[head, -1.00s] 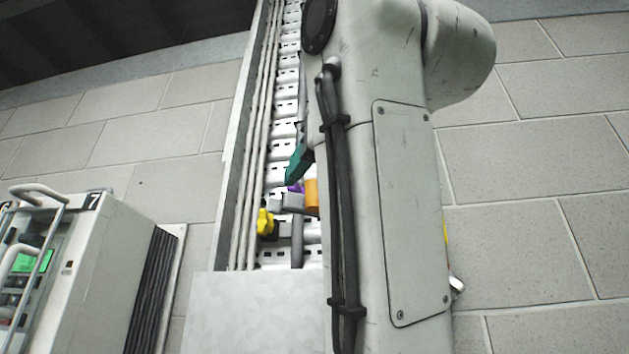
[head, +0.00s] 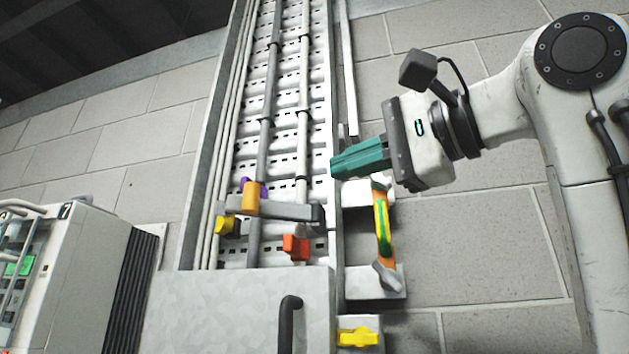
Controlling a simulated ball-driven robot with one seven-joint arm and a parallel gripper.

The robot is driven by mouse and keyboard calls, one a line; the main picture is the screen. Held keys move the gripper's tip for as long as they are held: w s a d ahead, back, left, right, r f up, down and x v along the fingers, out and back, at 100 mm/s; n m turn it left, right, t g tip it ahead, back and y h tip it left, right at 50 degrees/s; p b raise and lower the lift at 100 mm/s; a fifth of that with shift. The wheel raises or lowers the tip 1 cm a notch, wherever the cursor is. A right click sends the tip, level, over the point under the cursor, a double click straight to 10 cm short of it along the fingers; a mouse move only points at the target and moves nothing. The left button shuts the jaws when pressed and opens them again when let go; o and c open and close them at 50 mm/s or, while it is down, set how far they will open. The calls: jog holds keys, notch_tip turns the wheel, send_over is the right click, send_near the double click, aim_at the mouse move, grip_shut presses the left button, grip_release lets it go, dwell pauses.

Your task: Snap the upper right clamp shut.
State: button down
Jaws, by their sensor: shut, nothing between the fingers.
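My gripper (head: 338,166) has teal fingers pressed together, with nothing between them. It points left at the right edge of the metal tray, above the white block. A grey lever (head: 285,211) lies across the tray, with an orange grip (head: 251,198) at its left end and a dark joint at its right end. A purple piece (head: 263,189) shows behind the grip. A yellow knob (head: 228,226) is left of it and a red piece (head: 296,246) below it. I cannot tell which part is the upper right clamp or whether it is shut.
The upright cable tray (head: 334,120) carries several pipes. An orange, yellow and green handle (head: 382,227) stands right of the tray, just below my gripper. A metal box (head: 240,315) and a yellow knob (head: 358,338) are lower. A white cabinet (head: 95,265) stands left.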

aim_at(256, 196)
jog(key=shift+m, duration=0.4)
jog(key=p+x, duration=0.5)
jog(key=x, duration=0.7)
jog(key=shift+s+a+p, duration=0.1)
jog(key=shift+a+p, duration=0.05)
jog(key=shift+p, duration=0.25)
jog(key=shift+w+a+f, duration=0.1)
jog(key=shift+w+a, duration=0.15)
jog(key=shift+a, duration=0.15)
